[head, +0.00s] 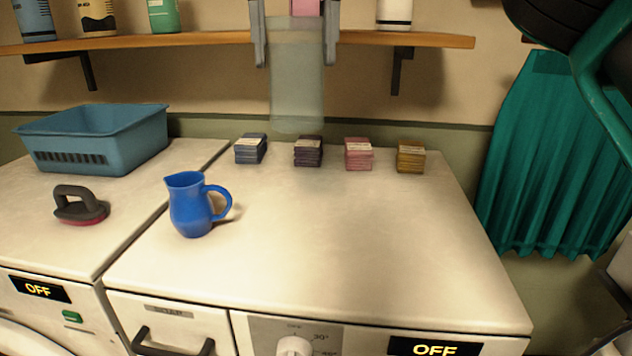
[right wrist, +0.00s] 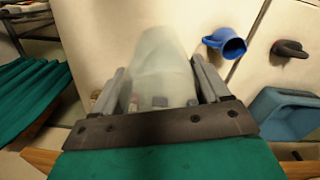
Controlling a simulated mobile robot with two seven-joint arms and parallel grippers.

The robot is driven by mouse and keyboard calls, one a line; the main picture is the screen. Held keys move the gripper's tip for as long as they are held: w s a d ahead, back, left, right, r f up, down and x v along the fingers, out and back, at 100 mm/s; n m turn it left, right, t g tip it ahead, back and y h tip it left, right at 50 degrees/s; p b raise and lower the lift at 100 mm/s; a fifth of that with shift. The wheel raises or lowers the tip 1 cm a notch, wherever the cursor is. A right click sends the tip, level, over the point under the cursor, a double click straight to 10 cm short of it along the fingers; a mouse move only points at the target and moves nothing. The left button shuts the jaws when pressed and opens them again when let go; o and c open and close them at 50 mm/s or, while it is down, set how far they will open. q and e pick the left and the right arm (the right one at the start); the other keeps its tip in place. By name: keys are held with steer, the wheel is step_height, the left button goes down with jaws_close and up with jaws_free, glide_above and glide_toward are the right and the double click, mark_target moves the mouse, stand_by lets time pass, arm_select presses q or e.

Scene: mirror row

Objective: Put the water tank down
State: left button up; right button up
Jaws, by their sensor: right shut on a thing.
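The water tank (head: 297,95) is a pale, see-through, tall container. It hangs roughly upright between the fingers of my right gripper (head: 295,62) at the top middle of the head view. The gripper is shut on its upper part. The tank's lower end shows against the wall, just above the back edge of the right machine's white top (head: 330,240), and looks clear of it. In the right wrist view the tank (right wrist: 160,72) sits between both fingers, pointing away toward the machines. My left gripper is not in view.
A blue jug (head: 190,210) stands on the right machine's left side. Several small stacks, including a purple one (head: 308,152), line its back. The left machine carries a blue basket (head: 100,140) and a dark-handled tool (head: 80,208). A shelf (head: 200,38) runs behind. The top's middle and front are clear.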

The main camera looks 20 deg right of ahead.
steer(key=shift+w+f, duration=0.1)
steer(key=shift+w, duration=0.15)
steer(key=shift+f, duration=0.35)
step_height(320, 180, down, 19)
steer(key=b, duration=0.2)
steer(key=shift+s, duration=0.15)
steer(key=o, duration=1.1)
steer(key=shift+f, duration=0.1)
